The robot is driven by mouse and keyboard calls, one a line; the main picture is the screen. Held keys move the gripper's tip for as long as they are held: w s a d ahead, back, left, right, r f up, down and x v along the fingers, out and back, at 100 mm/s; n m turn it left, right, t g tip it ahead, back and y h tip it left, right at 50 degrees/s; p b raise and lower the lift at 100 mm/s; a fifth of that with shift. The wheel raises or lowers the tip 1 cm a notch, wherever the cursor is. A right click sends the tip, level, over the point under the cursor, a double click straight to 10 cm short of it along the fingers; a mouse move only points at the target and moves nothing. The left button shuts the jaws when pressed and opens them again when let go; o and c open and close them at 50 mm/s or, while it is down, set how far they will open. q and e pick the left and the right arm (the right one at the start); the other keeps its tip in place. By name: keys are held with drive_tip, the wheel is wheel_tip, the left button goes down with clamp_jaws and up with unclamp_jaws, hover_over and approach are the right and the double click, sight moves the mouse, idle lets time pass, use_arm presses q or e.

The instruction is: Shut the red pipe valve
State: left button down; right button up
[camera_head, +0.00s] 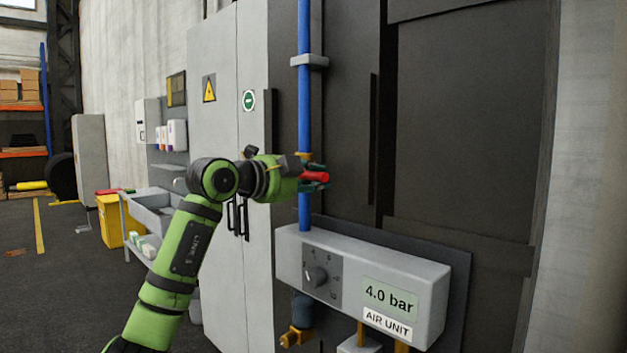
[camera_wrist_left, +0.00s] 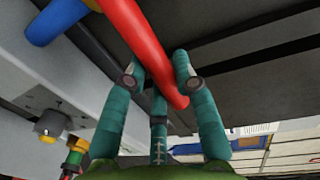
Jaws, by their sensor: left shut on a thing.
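The blue pipe (camera_head: 304,100) runs upright in front of dark panels. Its valve has a red handle (camera_head: 316,176), which lies roughly crosswise to the pipe in the head view. My left gripper (camera_head: 318,181) is at the valve, shut on the red handle. In the left wrist view the red handle (camera_wrist_left: 140,35) runs from the top down between the teal fingers of my left gripper (camera_wrist_left: 157,72), with its tip just past them. The blue pipe (camera_wrist_left: 58,20) shows at top left there. The gripper and wrist partly hide the valve body in the head view. My right gripper is not in view.
Below the valve, a grey air unit box (camera_head: 415,285) with a dial (camera_head: 315,276) reads 4.0 bar and juts out. A pipe clamp (camera_head: 309,61) sits higher up. A grey cabinet (camera_head: 228,130) with black handles stands behind my left arm. Open floor lies at far left.

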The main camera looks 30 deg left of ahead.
use_arm(q)
drive_tip(key=shift+r, duration=0.15)
drive_tip(key=c, duration=0.9)
unclamp_jaws()
drive_tip(key=shift+c, duration=0.2)
drive_tip(key=v, duration=1.2)
